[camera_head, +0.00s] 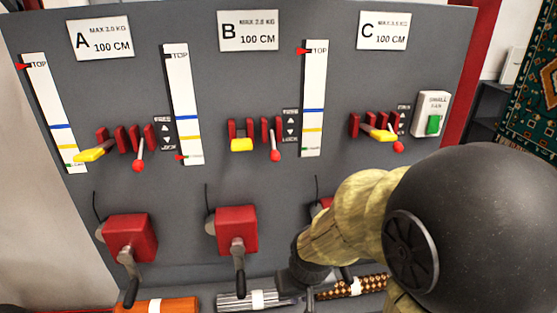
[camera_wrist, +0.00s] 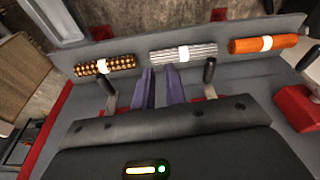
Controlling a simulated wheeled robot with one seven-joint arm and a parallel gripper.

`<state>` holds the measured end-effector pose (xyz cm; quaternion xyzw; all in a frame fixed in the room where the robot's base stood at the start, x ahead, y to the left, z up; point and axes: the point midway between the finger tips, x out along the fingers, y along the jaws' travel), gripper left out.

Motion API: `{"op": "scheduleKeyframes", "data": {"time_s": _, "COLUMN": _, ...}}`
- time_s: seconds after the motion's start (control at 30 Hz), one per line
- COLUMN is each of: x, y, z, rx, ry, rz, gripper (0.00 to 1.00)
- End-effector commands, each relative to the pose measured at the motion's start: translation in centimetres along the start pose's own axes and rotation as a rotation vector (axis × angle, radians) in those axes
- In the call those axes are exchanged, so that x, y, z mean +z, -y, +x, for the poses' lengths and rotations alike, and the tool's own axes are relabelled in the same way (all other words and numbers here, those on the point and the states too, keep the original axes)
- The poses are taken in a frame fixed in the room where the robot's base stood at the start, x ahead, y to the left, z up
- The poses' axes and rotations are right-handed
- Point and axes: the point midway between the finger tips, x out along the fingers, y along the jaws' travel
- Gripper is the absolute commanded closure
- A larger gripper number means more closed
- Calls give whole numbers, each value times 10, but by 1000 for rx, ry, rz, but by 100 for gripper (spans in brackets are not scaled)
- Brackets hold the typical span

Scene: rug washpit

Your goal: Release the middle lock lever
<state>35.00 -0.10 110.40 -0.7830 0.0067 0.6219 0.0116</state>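The middle station B has a lock lever (camera_head: 275,146) with a red ball tip, beside a label (camera_head: 290,125) reading FREE above and LOCK below. The lever points down, toward LOCK. A yellow handle (camera_head: 241,145) sits left of it. Below is B's red crank box (camera_head: 236,230) with its crank. My gripper (camera_wrist: 162,72) shows two purple fingers in the wrist view, parted, with nothing between them. It is over the lower panel near the cranks and rolls, well below the lever. In the head view its fingers cannot be made out, and my arm covers most of C's crank box.
Stations A and C have similar red-tipped levers (camera_head: 138,166) (camera_head: 398,147). Orange (camera_head: 158,307), silver (camera_head: 250,301) and patterned (camera_head: 352,288) rolls lie along the bottom. Crank handles (camera_wrist: 107,85) (camera_wrist: 210,70) stand either side of my fingers. A green-switched box (camera_head: 432,115) is at right.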

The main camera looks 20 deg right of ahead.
Motion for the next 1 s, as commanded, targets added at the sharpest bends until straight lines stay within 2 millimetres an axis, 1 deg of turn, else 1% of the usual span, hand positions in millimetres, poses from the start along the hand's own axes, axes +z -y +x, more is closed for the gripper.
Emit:
{"op": "scheduleKeyframes", "data": {"time_s": 0.03, "x": -4, "y": -2, "z": 1, "rx": -4, "ry": 1, "rz": 32, "gripper": 97}}
{"op": "scheduleKeyframes", "data": {"time_s": 0.07, "x": -6, "y": -3, "z": 0, "rx": -8, "ry": 4, "rz": 58, "gripper": 100}}
{"op": "scheduleKeyframes", "data": {"time_s": 0.17, "x": -20, "y": -8, "z": -2, "rx": -36, "ry": 15, "rz": 186, "gripper": 100}}
{"op": "scheduleKeyframes", "data": {"time_s": 0.27, "x": -38, "y": -13, "z": -7, "rx": -89, "ry": 31, "rz": 357, "gripper": 100}}
{"op": "scheduleKeyframes", "data": {"time_s": 0.33, "x": -54, "y": -17, "z": -13, "rx": -144, "ry": 41, "rz": 490, "gripper": 100}}
{"op": "scheduleKeyframes", "data": {"time_s": 0.47, "x": -87, "y": -25, "z": -31, "rx": -272, "ry": 53, "rz": 715, "gripper": 100}}
{"op": "scheduleKeyframes", "data": {"time_s": 0.57, "x": -114, "y": -32, "z": -50, "rx": -391, "ry": 53, "rz": 865, "gripper": 100}}
{"op": "scheduleKeyframes", "data": {"time_s": 0.67, "x": -142, "y": -42, "z": -74, "rx": -527, "ry": 46, "rz": 990, "gripper": 100}}
{"op": "scheduleKeyframes", "data": {"time_s": 0.77, "x": -168, "y": -53, "z": -104, "rx": -676, "ry": 32, "rz": 1085, "gripper": 100}}
{"op": "scheduleKeyframes", "data": {"time_s": 0.83, "x": -184, "y": -63, "z": -128, "rx": -785, "ry": 18, "rz": 1132, "gripper": 100}}
{"op": "scheduleKeyframes", "data": {"time_s": 0.9, "x": -198, "y": -72, "z": -153, "rx": -888, "ry": 4, "rz": 1163, "gripper": 100}}
{"op": "scheduleKeyframes", "data": {"time_s": 1.0, "x": -210, "y": -82, "z": -183, "rx": -1005, "ry": -13, "rz": 1179, "gripper": 100}}
